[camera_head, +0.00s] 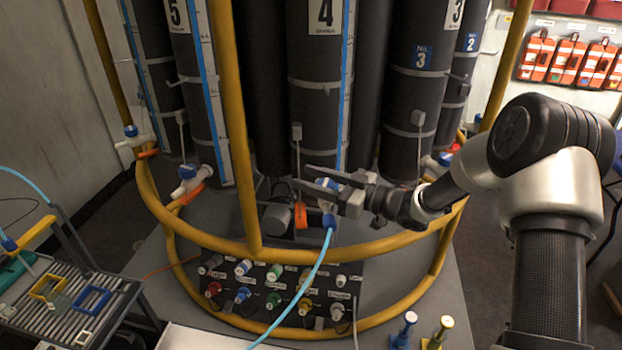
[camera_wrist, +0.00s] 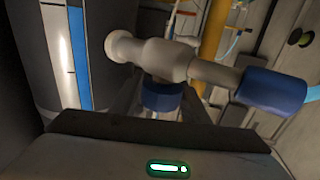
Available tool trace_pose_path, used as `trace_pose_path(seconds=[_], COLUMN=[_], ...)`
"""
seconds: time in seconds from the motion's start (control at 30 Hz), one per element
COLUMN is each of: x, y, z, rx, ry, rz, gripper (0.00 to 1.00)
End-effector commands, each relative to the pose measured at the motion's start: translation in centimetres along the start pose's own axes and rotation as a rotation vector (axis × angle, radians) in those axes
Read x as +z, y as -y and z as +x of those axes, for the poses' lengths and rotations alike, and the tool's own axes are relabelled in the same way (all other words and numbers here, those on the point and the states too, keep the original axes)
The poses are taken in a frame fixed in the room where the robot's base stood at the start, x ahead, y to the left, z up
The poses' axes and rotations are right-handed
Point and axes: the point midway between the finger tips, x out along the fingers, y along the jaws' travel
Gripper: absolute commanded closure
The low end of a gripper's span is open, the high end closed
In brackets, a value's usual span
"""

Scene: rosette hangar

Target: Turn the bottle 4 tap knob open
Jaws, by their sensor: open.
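Bottle 4 (camera_head: 318,60) is the dark, tall cylinder at the centre back, with a white number label. Its white tap (camera_head: 326,206) is low on its front, and a light blue hose (camera_head: 318,262) hangs from it. The blue tap knob (camera_head: 325,184) shows between the fingers of my gripper (camera_head: 302,176), which is open and reaches in from the right. In the wrist view the knob (camera_wrist: 162,97) sits between the dark fingers under the white tap body (camera_wrist: 165,60). Finger contact with the knob cannot be told.
A yellow ring frame (camera_head: 200,236) and its upright (camera_head: 232,130) stand close around the bottles. An orange piece (camera_head: 301,216) is beside the tap. A panel of coloured knobs (camera_head: 280,290) is below. Other bottles flank bottle 4; a ribbed tray (camera_head: 60,310) is at lower left.

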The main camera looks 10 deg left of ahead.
Motion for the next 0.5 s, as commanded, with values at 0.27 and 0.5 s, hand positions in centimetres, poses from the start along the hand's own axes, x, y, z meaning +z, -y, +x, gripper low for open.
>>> trace_pose_path(seconds=[0.27,0.5], x=[-0.01,-0.04], y=[-0.01,0.31], z=[-0.03,0.0], rx=[-0.001,-0.113], ry=[0.0,-0.004], rz=[0.0,-0.004], gripper=[0.89,0.89])
